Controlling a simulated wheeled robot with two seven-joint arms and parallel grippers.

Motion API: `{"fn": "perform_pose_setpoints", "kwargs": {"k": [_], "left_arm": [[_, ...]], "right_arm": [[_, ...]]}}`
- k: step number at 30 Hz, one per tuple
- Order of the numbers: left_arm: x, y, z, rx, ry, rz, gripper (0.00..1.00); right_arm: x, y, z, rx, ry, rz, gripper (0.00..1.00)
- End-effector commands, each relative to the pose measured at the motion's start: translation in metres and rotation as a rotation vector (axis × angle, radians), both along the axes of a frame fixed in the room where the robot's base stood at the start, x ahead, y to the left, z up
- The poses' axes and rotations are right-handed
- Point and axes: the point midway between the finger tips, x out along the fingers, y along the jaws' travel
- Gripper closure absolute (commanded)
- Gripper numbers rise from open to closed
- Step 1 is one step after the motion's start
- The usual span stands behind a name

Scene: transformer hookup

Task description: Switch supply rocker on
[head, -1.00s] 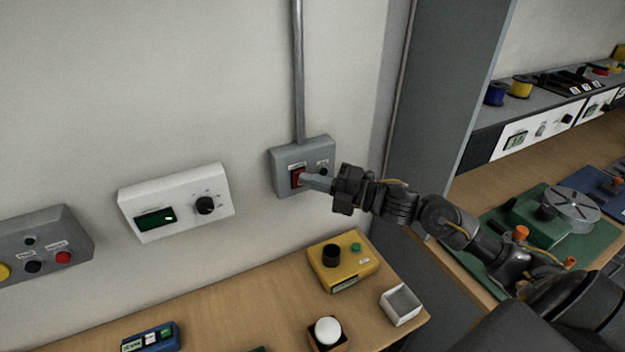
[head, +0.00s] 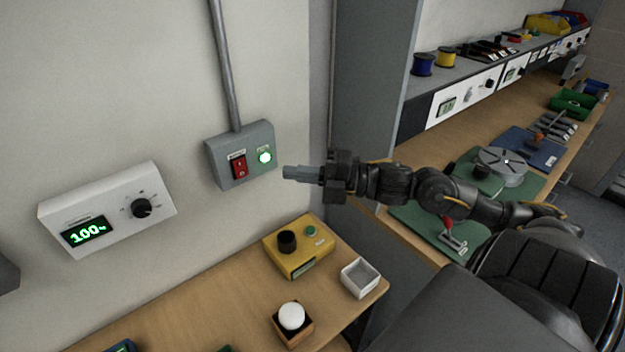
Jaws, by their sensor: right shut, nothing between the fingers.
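The supply rocker (head: 239,168) is a red switch on a grey wall box (head: 228,150) at the end of a vertical conduit. A round lamp (head: 264,157) on the same box glows green. A white wall unit (head: 107,209) to the left has a black knob (head: 141,208) and a lit display (head: 85,235) reading about 100. My right gripper (head: 288,172) is shut and empty, just right of the box and apart from it, pointing left. My left gripper is not in view.
A grey partition (head: 375,80) rises behind my right arm, with another bench beyond.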

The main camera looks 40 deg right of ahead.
Motion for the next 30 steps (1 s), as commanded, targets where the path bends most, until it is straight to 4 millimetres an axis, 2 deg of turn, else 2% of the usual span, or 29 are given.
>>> {"fn": "perform_pose_setpoints", "kwargs": {"k": [10,30], "left_arm": [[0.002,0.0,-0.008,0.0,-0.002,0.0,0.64],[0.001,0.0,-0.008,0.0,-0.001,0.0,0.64]], "right_arm": [[-0.02,-0.019,0.002,0.0,0.001,-0.002,1.0],[-0.021,-0.021,0.003,0.001,-0.001,-0.003,1.0]]}}
